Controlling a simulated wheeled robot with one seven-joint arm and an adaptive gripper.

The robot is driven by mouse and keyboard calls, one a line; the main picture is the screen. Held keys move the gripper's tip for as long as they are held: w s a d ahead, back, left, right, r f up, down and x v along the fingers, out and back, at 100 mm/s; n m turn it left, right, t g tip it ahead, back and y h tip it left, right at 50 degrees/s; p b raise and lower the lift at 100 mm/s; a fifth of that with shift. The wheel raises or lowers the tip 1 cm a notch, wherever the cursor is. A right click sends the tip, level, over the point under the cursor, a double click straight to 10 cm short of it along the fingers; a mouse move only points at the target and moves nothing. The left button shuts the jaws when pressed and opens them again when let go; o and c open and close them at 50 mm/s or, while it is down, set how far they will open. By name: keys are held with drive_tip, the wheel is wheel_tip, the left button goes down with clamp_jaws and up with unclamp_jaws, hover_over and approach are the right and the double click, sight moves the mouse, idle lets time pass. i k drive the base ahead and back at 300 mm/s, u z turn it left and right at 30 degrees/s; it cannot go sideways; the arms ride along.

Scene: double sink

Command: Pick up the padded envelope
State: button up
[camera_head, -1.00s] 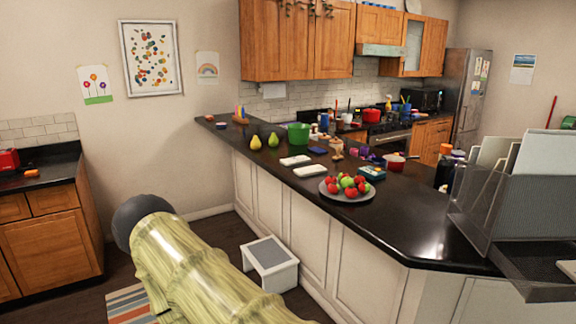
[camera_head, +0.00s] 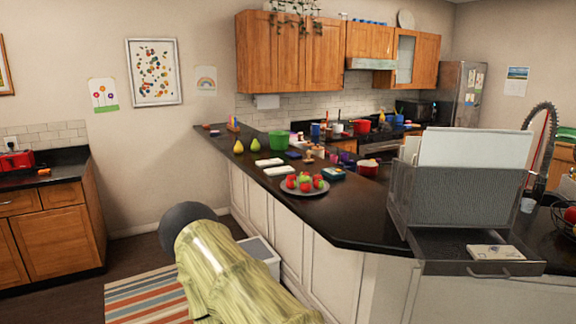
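I cannot tell for sure which thing is the padded envelope. A small white, flat, envelope-like item (camera_head: 496,252) lies in the open drawer of the dark mesh desk organizer (camera_head: 465,195) at the right end of the counter. Large pale sheets or envelopes (camera_head: 470,147) stand upright in the organizer's upper part. Two flat white items (camera_head: 280,171) also lie farther back on the counter. My pale green arm crosses the lower middle of the picture. My gripper is not in view.
The dark counter (camera_head: 365,228) holds a plate of fruit (camera_head: 305,190), a green bucket (camera_head: 278,140) and pears. A faucet (camera_head: 545,135) rises at the right. A white step stool (camera_head: 262,256) is partly hidden behind my arm. A striped rug (camera_head: 145,296) lies on the floor.

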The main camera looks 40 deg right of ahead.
sight(275, 161)
drive_tip(key=z, duration=1.25)
